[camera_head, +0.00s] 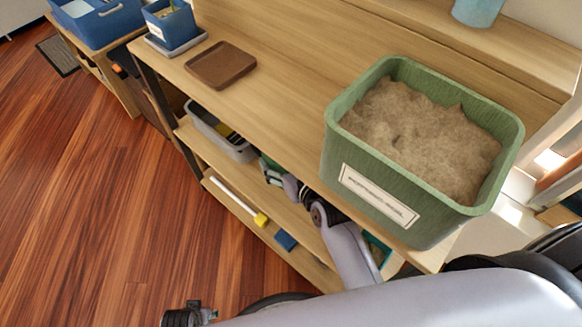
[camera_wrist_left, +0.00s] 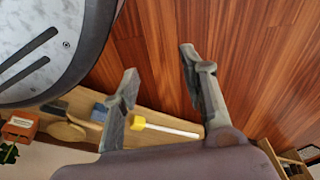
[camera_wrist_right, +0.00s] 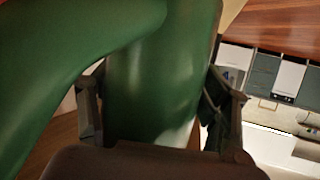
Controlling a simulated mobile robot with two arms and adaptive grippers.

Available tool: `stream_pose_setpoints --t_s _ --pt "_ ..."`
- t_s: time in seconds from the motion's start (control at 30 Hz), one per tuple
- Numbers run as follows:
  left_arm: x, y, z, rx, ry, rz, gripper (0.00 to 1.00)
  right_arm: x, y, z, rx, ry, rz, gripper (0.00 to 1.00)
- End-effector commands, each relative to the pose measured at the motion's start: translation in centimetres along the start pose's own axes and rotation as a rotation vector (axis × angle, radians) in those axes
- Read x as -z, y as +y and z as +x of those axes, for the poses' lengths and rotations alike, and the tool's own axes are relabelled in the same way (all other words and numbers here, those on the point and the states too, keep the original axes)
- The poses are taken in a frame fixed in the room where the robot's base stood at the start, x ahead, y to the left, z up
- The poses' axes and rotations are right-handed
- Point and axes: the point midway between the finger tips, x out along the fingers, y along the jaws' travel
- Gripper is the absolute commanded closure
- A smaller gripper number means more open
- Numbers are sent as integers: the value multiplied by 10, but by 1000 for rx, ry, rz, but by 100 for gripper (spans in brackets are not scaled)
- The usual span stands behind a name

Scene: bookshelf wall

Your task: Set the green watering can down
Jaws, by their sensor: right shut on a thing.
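The green watering can (camera_wrist_right: 150,65) fills much of the right wrist view, close to the camera. A broad green part of it curves off to the left. My right gripper (camera_wrist_right: 155,100) has a finger on each side of its green body and is shut on it. In the head view, my right arm reaches in under the worktop, and most of the can is hidden there. I cannot tell whether the can touches a shelf. My left gripper (camera_wrist_left: 158,62) is open and empty, with floor and a low shelf behind it.
A green planter of soil (camera_head: 350,148) stands on the wooden worktop (camera_head: 285,95), beside a brown tray (camera_head: 220,66). Below are a grey bin (camera_head: 240,153) and a low shelf (camera_head: 222,195) with a yellow-ended tool (camera_head: 240,203) and a blue item (camera_head: 286,240). Mid-worktop is clear.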

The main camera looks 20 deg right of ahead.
Motion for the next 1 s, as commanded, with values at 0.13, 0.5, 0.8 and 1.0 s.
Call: stream_pose_setpoints --t_s 0.13,0.5,0.8,1.0 --pt "17 -1 -16 2 16 -3 60 -21 1 10 -1 6 -1 62" --pt "36 -3 -43 4 33 -6 60 -43 1 20 -1 8 -1 62" --pt "52 -4 -74 7 51 -9 60 -69 1 30 -1 9 0 62" --pt "53 -4 -80 7 51 -10 60 -71 1 31 -2 10 0 62"
